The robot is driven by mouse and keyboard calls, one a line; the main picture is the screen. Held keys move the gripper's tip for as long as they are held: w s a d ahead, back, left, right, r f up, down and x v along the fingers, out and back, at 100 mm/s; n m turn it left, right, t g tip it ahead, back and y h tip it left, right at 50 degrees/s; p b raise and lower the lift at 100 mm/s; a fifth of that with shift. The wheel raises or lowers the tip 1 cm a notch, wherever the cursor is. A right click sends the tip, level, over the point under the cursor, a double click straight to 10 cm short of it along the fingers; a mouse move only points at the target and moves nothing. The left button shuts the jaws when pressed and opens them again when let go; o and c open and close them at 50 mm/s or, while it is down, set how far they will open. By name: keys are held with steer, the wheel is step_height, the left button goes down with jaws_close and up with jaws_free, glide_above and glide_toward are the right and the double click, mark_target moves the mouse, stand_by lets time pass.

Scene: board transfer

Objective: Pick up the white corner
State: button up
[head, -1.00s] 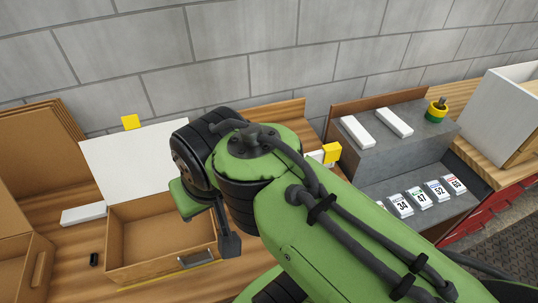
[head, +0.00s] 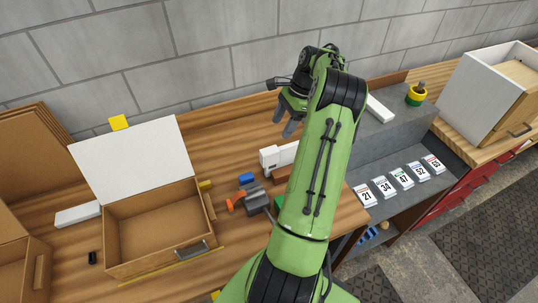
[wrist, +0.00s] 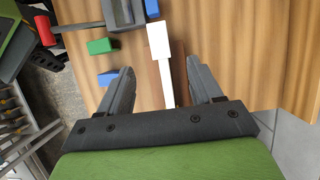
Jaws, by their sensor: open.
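The white corner (head: 270,158) stands on the wooden bench near its middle, just left of my arm in the head view. My arm hides part of it. In the wrist view the white corner (wrist: 158,40) shows as a block with a narrow strip running down between my fingers. My gripper (head: 284,124) hangs above and a little behind it, fingers pointing down. In the wrist view my gripper (wrist: 165,82) is open and empty, with one finger to each side of the strip.
A grey vise (head: 256,198) with a red handle, a blue block (head: 246,178) and a green block (wrist: 100,46) lie close by. An open box (head: 150,235) with a raised white lid stands left. A grey shelf (head: 385,150) with number cards is right.

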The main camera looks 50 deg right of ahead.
mark_target(270, 150)
steer(key=x, duration=0.8)
steer(key=shift+w+f+b, duration=0.1)
steer(key=shift+f+b, duration=0.1)
steer(key=shift+b, duration=0.1)
steer(key=x, duration=0.6)
steer(key=shift+a, duration=0.1)
steer(key=shift+r, duration=0.1)
steer(key=c, duration=1.1)
step_height(270, 150, up, 10)
steer(key=shift+f, duration=0.1)
steer(key=shift+s+d+f, duration=0.1)
steer(key=shift+d+f, duration=0.05)
steer(key=shift+f, duration=0.65)
steer(key=shift+s+d+f, duration=0.15)
steer(key=shift+d+f, duration=0.05)
steer(key=shift+f, duration=0.6)
